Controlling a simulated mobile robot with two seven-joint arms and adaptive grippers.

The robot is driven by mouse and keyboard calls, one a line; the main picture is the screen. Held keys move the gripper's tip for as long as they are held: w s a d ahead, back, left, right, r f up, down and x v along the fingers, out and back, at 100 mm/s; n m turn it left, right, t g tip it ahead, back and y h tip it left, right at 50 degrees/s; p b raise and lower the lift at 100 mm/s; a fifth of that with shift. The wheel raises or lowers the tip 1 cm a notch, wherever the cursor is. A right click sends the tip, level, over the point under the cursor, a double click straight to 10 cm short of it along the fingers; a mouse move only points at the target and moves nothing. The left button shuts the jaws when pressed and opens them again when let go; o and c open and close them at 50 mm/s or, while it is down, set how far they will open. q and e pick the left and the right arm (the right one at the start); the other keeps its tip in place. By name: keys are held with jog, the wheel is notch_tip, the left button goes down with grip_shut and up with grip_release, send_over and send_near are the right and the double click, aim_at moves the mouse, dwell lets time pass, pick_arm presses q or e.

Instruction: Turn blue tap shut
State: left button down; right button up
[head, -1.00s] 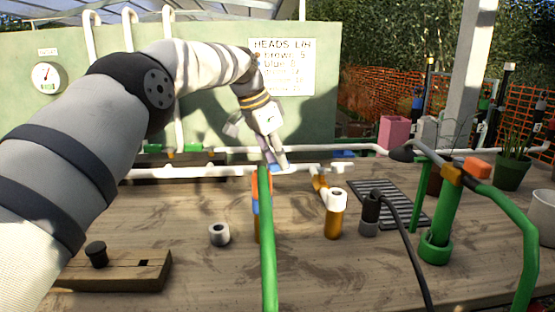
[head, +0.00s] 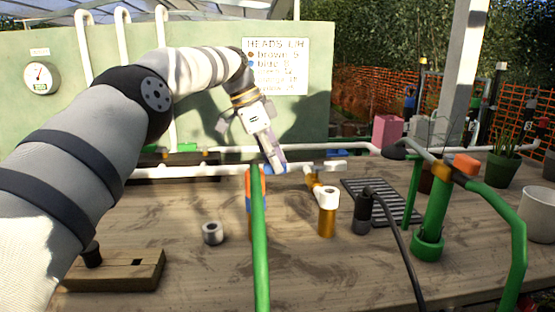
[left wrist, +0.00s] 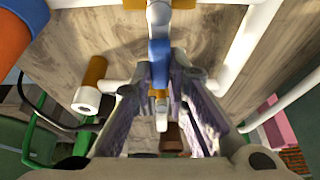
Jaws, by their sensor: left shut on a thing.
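The blue tap (left wrist: 159,50) shows in the left wrist view as a blue piece on a white pipe fitting, between my two finger pads. My left gripper (left wrist: 163,80) is shut on it. In the head view my left gripper (head: 275,165) reaches down to the white pipe run behind the green pipe. The fingers largely hide the tap there, and I cannot tell how far its handle is turned. My right gripper is not in view.
A green pipe (head: 261,240) rises in front of my left gripper. An orange-brown post with a white collar (head: 327,215), a black hose (head: 398,245) and a green post (head: 435,212) stand to the right. A wooden block (head: 120,272) lies at front left.

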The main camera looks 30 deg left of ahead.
pick_arm(q)
jog(key=shift+f, duration=0.2)
jog(key=c, duration=1.6)
grip_release()
jog(key=shift+o, duration=0.2)
jog(key=shift+r, duration=0.1)
jog(key=shift+a+r, duration=0.1)
jog(key=shift+r, duration=0.15)
jog(key=v, duration=0.2)
jog(key=shift+s+r, duration=0.1)
jog(key=shift+r, duration=0.2)
jog(key=s+a, duration=0.7)
jog(key=a, duration=0.2)
jog(key=shift+s+a, duration=0.2)
jog(key=shift+a, duration=0.05)
jog(key=shift+f, duration=0.1)
